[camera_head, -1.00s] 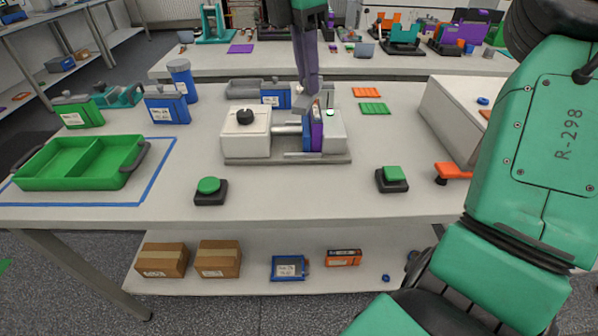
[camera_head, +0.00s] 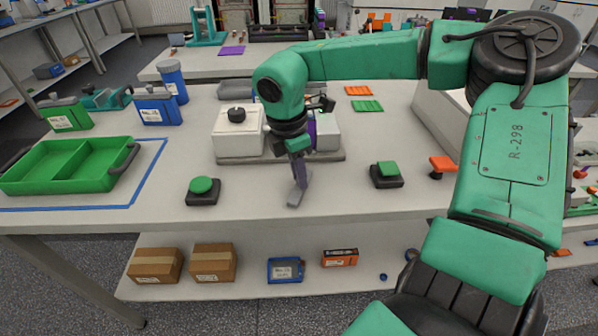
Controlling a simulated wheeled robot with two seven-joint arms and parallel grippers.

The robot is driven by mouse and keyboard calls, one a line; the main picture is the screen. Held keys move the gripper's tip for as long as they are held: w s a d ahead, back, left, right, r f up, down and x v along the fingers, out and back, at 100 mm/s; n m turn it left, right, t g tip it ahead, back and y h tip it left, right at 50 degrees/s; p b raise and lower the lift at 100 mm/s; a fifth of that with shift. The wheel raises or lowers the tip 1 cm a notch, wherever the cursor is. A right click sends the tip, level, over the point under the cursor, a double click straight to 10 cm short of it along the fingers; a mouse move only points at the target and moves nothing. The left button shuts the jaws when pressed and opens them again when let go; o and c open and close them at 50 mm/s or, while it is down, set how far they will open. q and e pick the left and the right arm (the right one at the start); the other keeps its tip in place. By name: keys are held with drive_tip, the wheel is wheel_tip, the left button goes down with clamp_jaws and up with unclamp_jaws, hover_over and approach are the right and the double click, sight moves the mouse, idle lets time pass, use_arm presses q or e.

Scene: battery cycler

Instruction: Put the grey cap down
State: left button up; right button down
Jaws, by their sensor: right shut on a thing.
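My right gripper (camera_head: 299,180) points down over the front of the table, between the two green buttons. It is shut on a small grey piece (camera_head: 296,195), which looks like the grey cap. The piece is partly hidden by the fingers, and I cannot tell whether it touches the table. Behind it, the white cycler (camera_head: 238,140) has a black knob on top. A purple part in it (camera_head: 311,134) is mostly hidden by my right wrist. My left gripper is not in view.
A green button (camera_head: 202,186) stands left of the gripper and another (camera_head: 386,170) right. A green two-part tray (camera_head: 66,165) lies at the left. An orange piece (camera_head: 441,163) stands near the right edge.

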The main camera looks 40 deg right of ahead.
drive_tip(key=shift+f+b, duration=0.15)
drive_tip(key=shift+b, duration=0.2)
drive_tip(key=c, duration=0.8)
unclamp_jaws()
drive_tip(key=shift+r+p, duration=0.25)
drive_tip(key=shift+p, duration=0.05)
drive_tip(key=shift+r, duration=0.3)
drive_tip(key=r, duration=0.3)
drive_tip(key=a+r, duration=0.1)
drive_tip(key=r, duration=0.7)
drive_tip(key=shift+w+a+r, duration=0.15)
drive_tip(key=shift+w+a, duration=0.1)
drive_tip(key=shift+a, duration=0.1)
